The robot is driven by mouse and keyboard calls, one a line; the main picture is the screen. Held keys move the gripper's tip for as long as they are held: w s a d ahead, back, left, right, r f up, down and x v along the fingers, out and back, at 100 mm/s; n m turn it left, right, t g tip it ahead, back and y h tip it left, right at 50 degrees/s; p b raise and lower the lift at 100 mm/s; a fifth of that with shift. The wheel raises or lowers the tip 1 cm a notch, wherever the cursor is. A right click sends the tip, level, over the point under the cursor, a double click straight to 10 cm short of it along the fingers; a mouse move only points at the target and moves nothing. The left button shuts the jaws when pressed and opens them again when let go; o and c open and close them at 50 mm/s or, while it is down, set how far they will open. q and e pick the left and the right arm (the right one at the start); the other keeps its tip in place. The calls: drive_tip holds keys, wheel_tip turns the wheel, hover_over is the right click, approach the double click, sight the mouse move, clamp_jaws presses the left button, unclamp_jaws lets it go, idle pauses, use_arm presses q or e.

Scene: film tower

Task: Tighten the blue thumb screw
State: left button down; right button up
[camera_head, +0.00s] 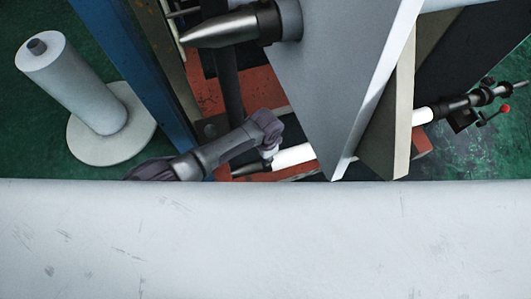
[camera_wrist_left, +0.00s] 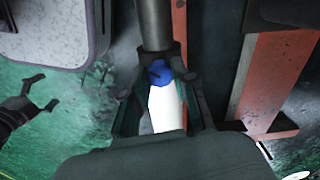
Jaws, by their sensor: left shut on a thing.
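The blue thumb screw (camera_wrist_left: 158,73) shows in the left wrist view, at the lower end of a dark grey pole and just above a white tube (camera_wrist_left: 166,108). My left gripper (camera_wrist_left: 156,78) has its dark fingers on either side of the screw and is shut on it. The fingers hide part of the screw. I cannot make out the screw in the head view. My right gripper (camera_wrist_left: 32,98) shows at the left of the wrist view, its two dark fingers apart and empty, over the green floor.
In the head view, a large pale surface (camera_head: 265,240) fills the bottom. A white cylinder on a round base (camera_head: 75,85) stands at left. A blue beam (camera_head: 135,70) and a big grey panel (camera_head: 345,60) crowd the middle. A black clamp with a red knob (camera_head: 505,108) is at right.

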use_arm(q)
drive_tip(key=m, duration=0.3)
drive_tip(key=shift+m, duration=0.4)
drive_tip(key=m, duration=0.3)
drive_tip(key=shift+m, duration=0.3)
drive_tip(key=m, duration=0.4)
drive_tip(key=shift+m, duration=0.3)
drive_tip(key=m, duration=0.3)
drive_tip(key=shift+m, duration=0.3)
drive_tip(key=m+b, duration=0.1)
drive_tip(key=m, duration=0.2)
drive_tip(key=shift+f+m, duration=0.1)
drive_tip(key=shift+m, duration=0.2)
drive_tip(key=m+b, duration=0.1)
drive_tip(key=m, duration=0.3)
drive_tip(key=shift+m, duration=0.3)
drive_tip(key=m+b, duration=0.1)
drive_tip(key=m, duration=0.2)
drive_tip(key=shift+m, duration=0.3)
drive_tip(key=shift+m+b, duration=0.95)
drive_tip(key=shift+m, duration=1.15)
